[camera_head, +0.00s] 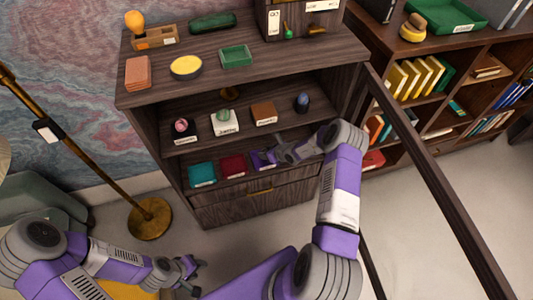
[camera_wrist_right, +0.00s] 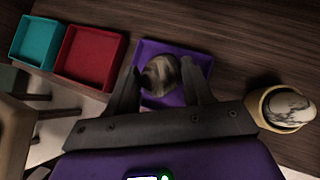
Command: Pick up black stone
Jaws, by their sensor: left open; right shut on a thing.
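In the right wrist view, a rounded dark grey stone with black and pale bands (camera_wrist_right: 160,75) sits between the two fingers of my right gripper (camera_wrist_right: 160,68), which is shut on it. The purple tray (camera_wrist_right: 203,62) lies behind and below the stone. I cannot tell whether the stone touches it. In the head view, my right gripper (camera_head: 274,158) reaches into the lower shelf by the purple tray (camera_head: 256,161); the stone cannot be made out there. My left gripper (camera_head: 194,274) is open and empty, low in front of the cabinet.
A red tray (camera_head: 233,166) and a teal tray (camera_head: 202,174) stand left of the purple one. A white marbled stone in a round holder (camera_wrist_right: 290,108) is close to my right gripper. The shelf above holds several items, including a dark blue egg-shaped stone (camera_head: 302,102).

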